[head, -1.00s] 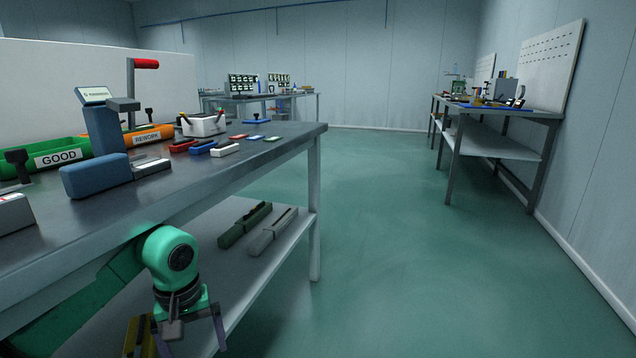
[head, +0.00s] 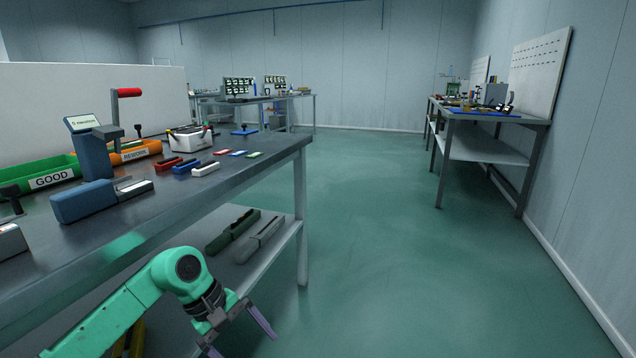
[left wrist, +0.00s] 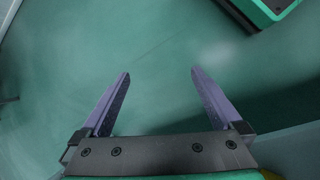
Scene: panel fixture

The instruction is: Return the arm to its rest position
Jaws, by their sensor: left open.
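My left arm comes in from the lower left in the head view, beside the front edge of the workbench (head: 190,187). My left gripper (head: 243,345) is at its end, pointing down and to the right, below the level of the bench top. Its two purple fingers are spread apart. My right gripper is in neither view.
The bench holds a green GOOD bin (head: 45,178), an orange REWORK bin (head: 135,153), a blue device (head: 95,155) and small coloured parts. Long tools (head: 260,240) lie on its lower shelf. A second bench (head: 490,150) stands at the right wall. The floor between is clear.

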